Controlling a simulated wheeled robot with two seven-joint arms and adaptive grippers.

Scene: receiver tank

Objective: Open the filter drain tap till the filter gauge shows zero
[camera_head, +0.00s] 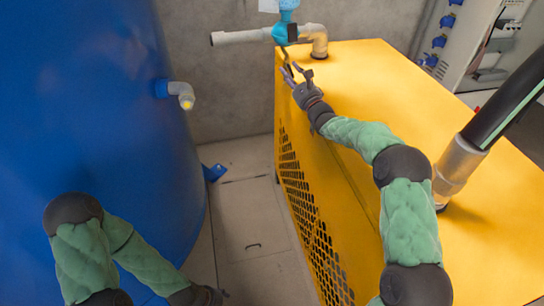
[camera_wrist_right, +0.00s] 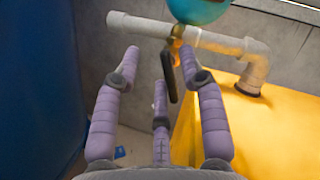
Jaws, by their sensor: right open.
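The filter (camera_head: 285,20) is light blue and sits on a grey pipe; its rounded blue part shows at the top of the right wrist view (camera_wrist_right: 198,8). Below it is the drain tap (camera_wrist_right: 177,38), brass with a black lever (camera_wrist_right: 170,77) that hangs down, slightly tilted. My right gripper (camera_head: 293,72) is open just below the tap. In the right wrist view its fingers (camera_wrist_right: 160,75) spread around the lever's lower end, with no clear contact. No gauge face or reading is legible. My left gripper (camera_head: 210,296) is low at the bottom edge, partly cut off.
A yellow cabinet (camera_head: 400,90) with a perforated side stands under my right arm. A large blue tank (camera_head: 90,110) with a small outlet elbow (camera_head: 180,92) is at left. The grey pipe (camera_head: 240,37) crosses above my right gripper. Floor between tank and cabinet is clear.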

